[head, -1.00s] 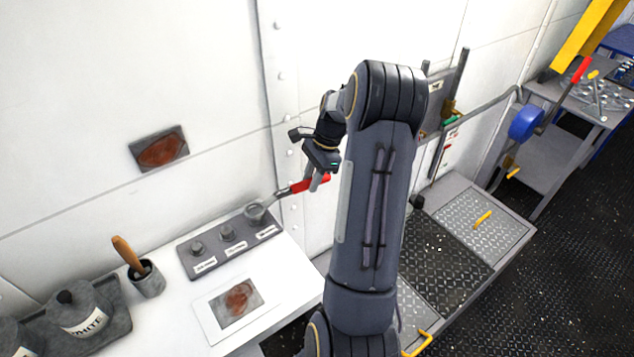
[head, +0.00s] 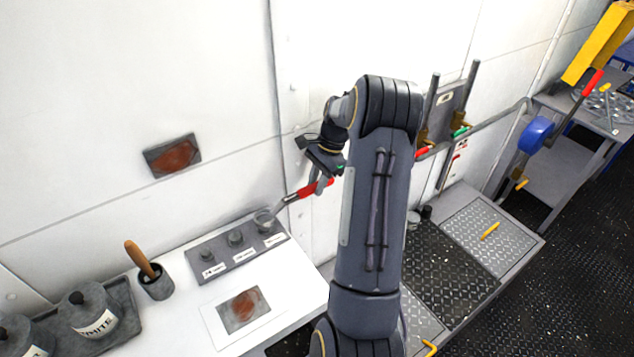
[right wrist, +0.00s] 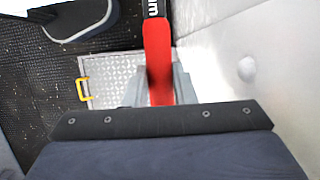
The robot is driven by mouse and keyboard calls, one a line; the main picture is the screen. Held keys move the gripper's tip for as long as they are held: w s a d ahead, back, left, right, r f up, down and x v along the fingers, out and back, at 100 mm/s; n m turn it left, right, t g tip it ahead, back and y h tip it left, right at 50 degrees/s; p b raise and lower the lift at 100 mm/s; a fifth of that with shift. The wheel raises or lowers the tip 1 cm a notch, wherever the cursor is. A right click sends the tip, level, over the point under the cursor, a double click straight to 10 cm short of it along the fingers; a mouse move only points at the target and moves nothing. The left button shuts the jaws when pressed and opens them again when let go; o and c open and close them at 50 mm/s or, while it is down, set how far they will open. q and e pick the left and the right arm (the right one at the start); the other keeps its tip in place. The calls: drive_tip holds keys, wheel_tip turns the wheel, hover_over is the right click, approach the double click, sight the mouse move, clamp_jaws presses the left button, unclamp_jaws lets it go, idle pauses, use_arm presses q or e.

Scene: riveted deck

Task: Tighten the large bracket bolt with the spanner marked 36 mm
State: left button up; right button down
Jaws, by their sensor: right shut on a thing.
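My right gripper (head: 320,184) is shut on the red handle of a spanner (head: 305,192). The spanner's grey shank runs down left to the rightmost and largest-looking bolt (head: 264,221) on the grey bracket plate (head: 222,272). The spanner's head appears at this bolt; I cannot tell whether it is seated around it. Two smaller bolts (head: 235,238) stand to the left, with white labels too small to read. In the right wrist view the red handle (right wrist: 158,55) lies between the fingers, with a black band ending in "mm"; its number is cut off. My left gripper is not in view.
The white bench holds a picture card (head: 243,308), a pot with a wooden-handled tool (head: 155,282) and lidded jars (head: 92,312) on a tray. The white riveted wall stands close behind the spanner. A tread-plate step (head: 478,235) and levers (head: 465,100) are to the right.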

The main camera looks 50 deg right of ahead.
drive_tip(key=shift+f+b, duration=0.7)
drive_tip(key=shift+f, duration=0.45)
idle(0.5)
drive_tip(key=shift+s+a, duration=0.1)
drive_tip(key=shift+s, duration=0.05)
idle(0.4)
drive_tip(key=shift+s+a+m, duration=0.25)
drive_tip(key=shift+s+m, duration=0.25)
drive_tip(key=shift+s, duration=0.05)
drive_tip(key=shift+w+d+n, duration=0.2)
drive_tip(key=shift+w+n, duration=0.1)
drive_tip(key=shift+w, duration=0.05)
drive_tip(key=shift+p, duration=0.35)
